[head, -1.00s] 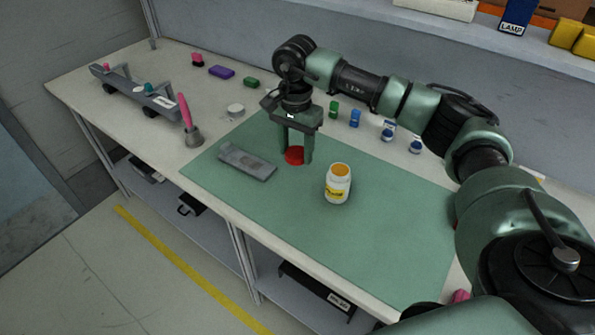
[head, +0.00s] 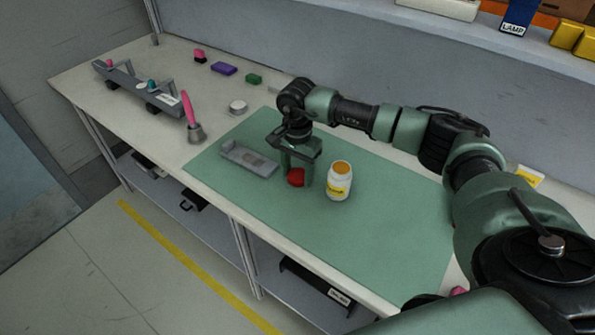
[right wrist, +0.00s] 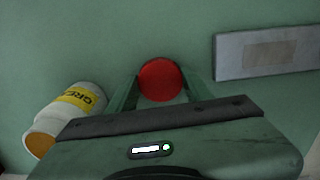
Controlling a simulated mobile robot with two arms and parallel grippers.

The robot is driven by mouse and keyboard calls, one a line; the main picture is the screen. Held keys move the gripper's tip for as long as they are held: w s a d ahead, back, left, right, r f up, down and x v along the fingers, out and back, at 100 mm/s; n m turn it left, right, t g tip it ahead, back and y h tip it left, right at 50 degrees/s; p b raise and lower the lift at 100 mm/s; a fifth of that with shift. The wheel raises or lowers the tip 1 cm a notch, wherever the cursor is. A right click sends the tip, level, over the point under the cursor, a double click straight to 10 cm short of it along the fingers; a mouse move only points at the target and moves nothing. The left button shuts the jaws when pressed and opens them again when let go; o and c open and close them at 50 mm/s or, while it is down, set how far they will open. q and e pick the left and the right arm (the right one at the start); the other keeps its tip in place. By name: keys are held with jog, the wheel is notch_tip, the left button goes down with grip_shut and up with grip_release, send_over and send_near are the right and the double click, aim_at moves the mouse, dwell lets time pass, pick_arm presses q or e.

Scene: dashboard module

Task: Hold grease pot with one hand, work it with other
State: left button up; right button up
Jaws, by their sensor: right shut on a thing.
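The grease pot (head: 339,183) is white with a yellow label and an orange top without a lid. It stands upright on the green mat (head: 385,235), and it also shows in the right wrist view (right wrist: 75,108). My right gripper (head: 299,182) is just left of the pot, apart from it, pointing down. It is shut on a round red lid (head: 296,177), which shows between the fingers in the right wrist view (right wrist: 160,80). The lid is low over the mat; I cannot tell whether it touches. My left gripper is not in view.
A grey tray (head: 237,157) lies on the mat left of my gripper. The mat's front right is clear.

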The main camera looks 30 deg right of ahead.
aim_at(297, 175)
jog(key=o, duration=1.5)
jog(key=shift+f, duration=0.1)
jog(key=shift+o, duration=0.2)
jog(key=shift+r+p, duration=0.3)
jog(key=shift+r+b, duration=0.3)
notch_tip(297, 175, up, 11)
jog(key=b, duration=0.2)
